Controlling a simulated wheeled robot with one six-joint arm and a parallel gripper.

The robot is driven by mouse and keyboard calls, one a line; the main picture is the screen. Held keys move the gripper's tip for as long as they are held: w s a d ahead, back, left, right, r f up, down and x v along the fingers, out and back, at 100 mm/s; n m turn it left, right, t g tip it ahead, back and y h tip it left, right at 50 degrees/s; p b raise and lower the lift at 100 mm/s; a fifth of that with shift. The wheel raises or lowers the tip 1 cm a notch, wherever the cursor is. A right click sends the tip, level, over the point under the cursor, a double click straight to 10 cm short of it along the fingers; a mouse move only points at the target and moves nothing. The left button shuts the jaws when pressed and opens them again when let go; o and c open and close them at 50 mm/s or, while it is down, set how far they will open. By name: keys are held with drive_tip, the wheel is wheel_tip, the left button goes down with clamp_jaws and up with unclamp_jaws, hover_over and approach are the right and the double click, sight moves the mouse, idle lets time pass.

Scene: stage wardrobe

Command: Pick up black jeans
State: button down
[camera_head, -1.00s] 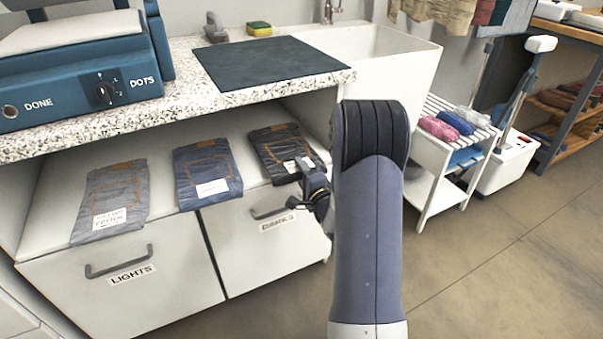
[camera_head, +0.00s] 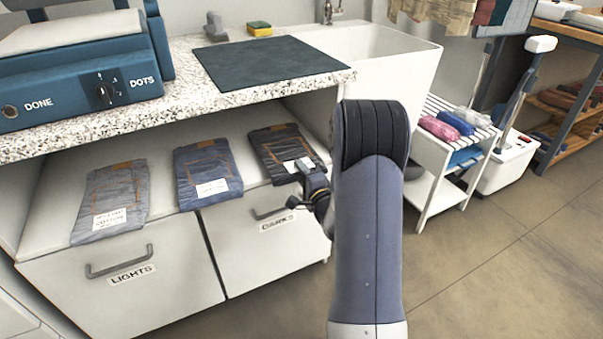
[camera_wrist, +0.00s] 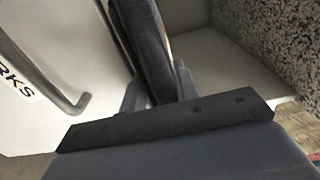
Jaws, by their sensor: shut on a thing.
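The black jeans (camera_head: 279,148) lie folded on the white shelf under the counter, at the right end of a row of folded jeans. A white label shows near their front edge. My gripper (camera_head: 306,173) is at their front right corner. In the wrist view, the gripper (camera_wrist: 155,98) has its two fingers on either side of a dark fabric edge, the black jeans (camera_wrist: 145,45), and is shut on it. The fingertips are partly hidden by the wrist housing in the wrist view.
Blue jeans (camera_head: 208,172) and grey jeans (camera_head: 112,198) lie to the left on the same shelf (camera_head: 160,215). The speckled countertop (camera_head: 185,95) overhangs the shelf from above. Drawers with handles stand below. A white slatted rack (camera_head: 447,165) stands right of my arm.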

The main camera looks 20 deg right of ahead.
drive_tip(key=shift+r, duration=0.15)
drive_tip(key=shift+r+p, duration=0.45)
drive_tip(key=shift+r, duration=0.15)
idle(0.5)
drive_tip(key=s+b, duration=0.2)
drive_tip(key=s, duration=2.8)
idle(0.3)
